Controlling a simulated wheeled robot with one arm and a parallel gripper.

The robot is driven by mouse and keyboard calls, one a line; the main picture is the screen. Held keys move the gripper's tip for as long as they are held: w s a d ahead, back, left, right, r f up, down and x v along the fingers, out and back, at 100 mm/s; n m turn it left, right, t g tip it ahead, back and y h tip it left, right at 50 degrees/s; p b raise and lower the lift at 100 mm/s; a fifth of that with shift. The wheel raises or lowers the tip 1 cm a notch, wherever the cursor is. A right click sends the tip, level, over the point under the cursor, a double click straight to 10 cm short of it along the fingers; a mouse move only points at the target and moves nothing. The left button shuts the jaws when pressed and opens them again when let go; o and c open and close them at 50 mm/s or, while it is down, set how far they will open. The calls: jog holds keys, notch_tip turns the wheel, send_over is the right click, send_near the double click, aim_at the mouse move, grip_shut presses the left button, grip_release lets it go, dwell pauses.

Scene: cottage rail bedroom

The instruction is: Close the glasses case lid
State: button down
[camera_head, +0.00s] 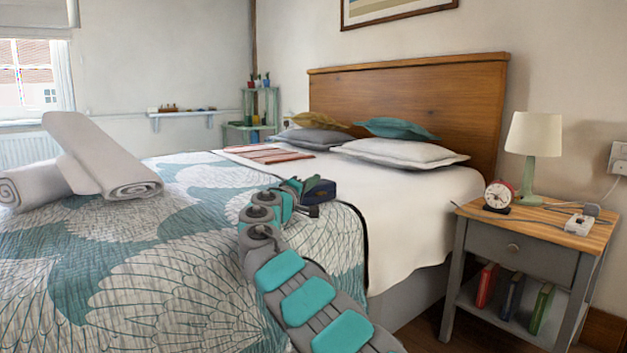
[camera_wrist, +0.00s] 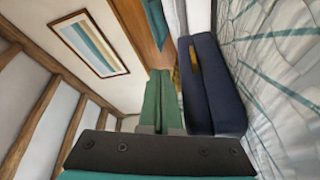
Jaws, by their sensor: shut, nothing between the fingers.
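The glasses case (camera_head: 319,191) is a small dark navy box lying on the bed near its right edge. It also shows in the wrist view (camera_wrist: 222,92), on the quilt just right of my fingers. A tan patch shows on its navy surface there; I cannot tell whether it is lining or a marking, nor how far the lid is open. My gripper (camera_wrist: 160,73) has its green fingers together and empty, alongside the case; I cannot tell if they touch it. In the head view my gripper (camera_head: 300,186) is small and partly hidden beside the case.
The bed has a patterned quilt (camera_head: 150,260), rolled towels (camera_head: 105,165) at the left and pillows (camera_head: 400,152) by the wooden headboard (camera_head: 410,95). A nightstand (camera_head: 520,247) with a lamp (camera_head: 534,145), alarm clock (camera_head: 498,195) and small items stands right. The quilt around the case looks clear.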

jog(key=shift+s+d+f+b, duration=0.1)
jog(key=shift+s+f+b, duration=0.05)
jog(key=shift+f+b, duration=0.3)
dwell(0.4)
